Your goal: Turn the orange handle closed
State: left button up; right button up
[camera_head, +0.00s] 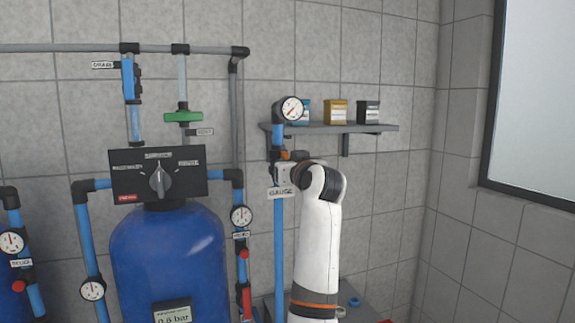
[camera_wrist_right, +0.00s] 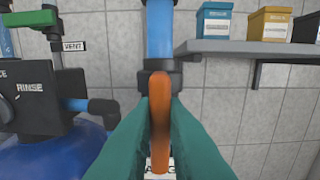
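The orange handle (camera_wrist_right: 160,112) sits on a dark valve body on the blue vertical pipe (camera_wrist_right: 160,35) in the right wrist view. It appears lengthwise in line with the pipe. My right gripper (camera_wrist_right: 161,108) has one green finger on each side of the handle, close against it, and looks shut on it. In the head view a small bit of the orange handle (camera_head: 285,155) shows beside my right gripper (camera_head: 286,172), below the round gauge (camera_head: 291,109). My wrist hides most of the valve there. My left gripper is not in view.
A grey shelf (camera_head: 350,128) with small boxes is fixed to the wall just right of the valve. The blue tank (camera_head: 168,255) with a black dial panel (camera_head: 187,180) stands left. A green handle (camera_head: 183,116) is on another pipe.

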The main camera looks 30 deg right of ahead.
grip_shut()
jog(key=shift+s+d+f+m, duration=0.1)
jog(key=shift+m, duration=2.85)
jog(key=shift+w+d+f+m, duration=0.1)
jog(key=shift+f+m, duration=0.05)
jog(key=shift+m, duration=2.85)
jog(key=shift+s+d+f+m, duration=0.1)
jog(key=shift+m, duration=2.85)
jog(key=o, duration=0.6)
grip_release()
